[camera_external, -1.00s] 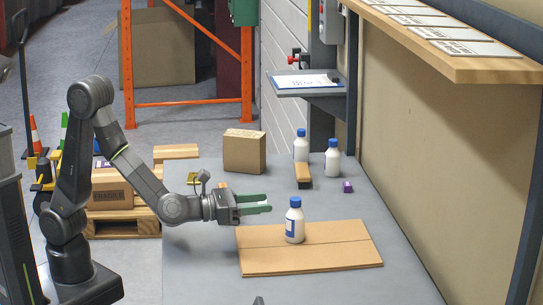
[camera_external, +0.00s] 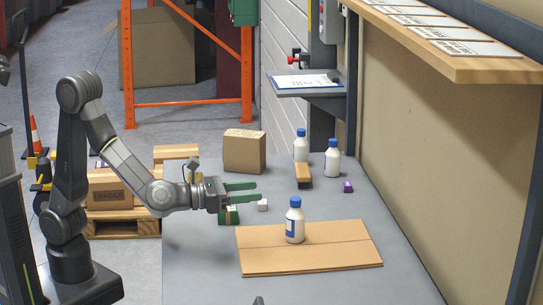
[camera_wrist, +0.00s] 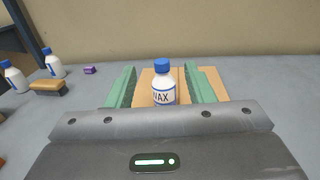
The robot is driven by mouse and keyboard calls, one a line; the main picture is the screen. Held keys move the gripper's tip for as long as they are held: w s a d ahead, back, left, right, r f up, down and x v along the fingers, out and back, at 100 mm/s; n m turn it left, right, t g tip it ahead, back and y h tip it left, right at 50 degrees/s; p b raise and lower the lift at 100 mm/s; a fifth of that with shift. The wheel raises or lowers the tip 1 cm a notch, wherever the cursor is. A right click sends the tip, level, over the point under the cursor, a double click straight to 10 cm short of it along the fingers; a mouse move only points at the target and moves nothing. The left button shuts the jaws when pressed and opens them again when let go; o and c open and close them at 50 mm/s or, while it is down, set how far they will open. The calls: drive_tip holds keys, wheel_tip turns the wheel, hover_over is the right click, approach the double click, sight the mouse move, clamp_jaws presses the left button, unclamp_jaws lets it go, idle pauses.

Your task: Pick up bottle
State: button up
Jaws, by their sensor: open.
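A white bottle with a blue cap and blue label (camera_external: 295,224) stands upright on a flat cardboard sheet (camera_external: 330,258) on the grey table. In the wrist view this bottle (camera_wrist: 163,84) reads "WAX" and appears between my two green fingers, beyond them. My gripper (camera_external: 242,191) is open and empty, left of the bottle and farther back, apart from it. Two more white bottles with blue caps stand at the back, one on the left (camera_external: 300,147) and one on the right (camera_external: 332,160). They also show at the left of the wrist view (camera_wrist: 55,64).
A brush (camera_external: 303,176) and a small purple block (camera_external: 347,187) lie near the back bottles. A cardboard box (camera_external: 244,152) stands at the back left. The table's front left is clear.

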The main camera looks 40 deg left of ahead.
sight(299, 135)
drive_tip(key=w+a+r+n+t+y+p, duration=0.1)
drive_tip(key=w+a+n+t+y+p, duration=0.15)
drive_tip(key=w, duration=0.85)
drive_tip(key=w+a+r+n+t+y+p, duration=0.1)
drive_tip(key=w+a+r+n+y, duration=0.2)
drive_tip(key=w, duration=0.7)
drive_tip(key=w+a+f+n+y+p, duration=0.1)
drive_tip(key=w+a+n+y, duration=0.1)
drive_tip(key=w+a+y, duration=0.35)
drive_tip(key=w+a+f+n+y+p, duration=0.1)
drive_tip(key=w+a+n+y, duration=0.1)
drive_tip(key=w+a, duration=0.65)
drive_tip(key=w+f, duration=0.5)
drive_tip(key=f, duration=0.2)
drive_tip(key=shift+t+y, duration=0.25)
drive_tip(key=shift+y, duration=0.15)
drive_tip(key=w, duration=0.3)
drive_tip(key=w+p, duration=0.1)
drive_tip(key=w, duration=0.3)
drive_tip(key=shift+w+a+f, duration=0.15)
drive_tip(key=shift+w+a, duration=0.05)
drive_tip(key=shift+w+a+f+p, duration=0.1)
drive_tip(key=shift+w+a+p, duration=0.1)
drive_tip(key=shift+w, duration=0.7)
drive_tip(key=shift+w+a+f+p, duration=0.1)
drive_tip(key=shift+w+a, duration=0.05)
drive_tip(key=shift+w, duration=0.7)
drive_tip(key=shift+w+a+p, duration=0.15)
drive_tip(key=shift+w+a, duration=0.05)
drive_tip(key=shift+w, duration=0.7)
